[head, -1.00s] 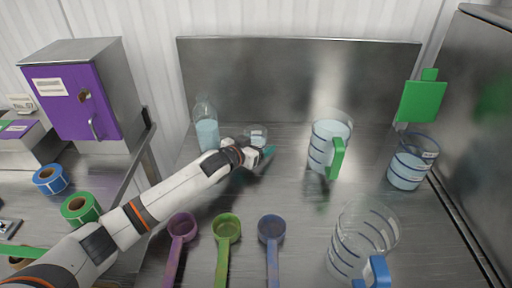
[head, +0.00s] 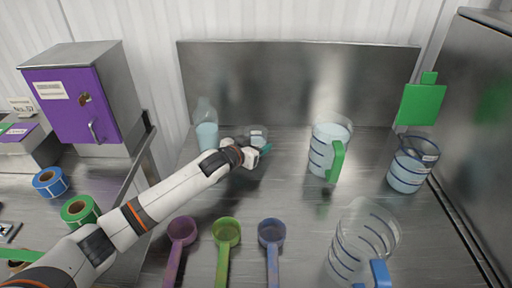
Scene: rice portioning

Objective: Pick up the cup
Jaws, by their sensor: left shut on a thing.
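A small clear cup (head: 257,132) with a pale label stands on the steel table near the backsplash. My left gripper (head: 262,152) is at the front of this cup, its teal fingertip showing at the cup's lower right. It is shut on the cup, though the wrist hides most of the contact. A clear bottle (head: 207,132) with pale blue contents stands just left of the cup. My right gripper is not in view.
A jug with a green handle (head: 325,150), a blue-rimmed container (head: 410,165) and an empty jug with a blue handle (head: 360,240) stand to the right. Purple (head: 181,232), green (head: 227,232) and blue (head: 271,233) scoops lie in front. The table's middle is fairly clear.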

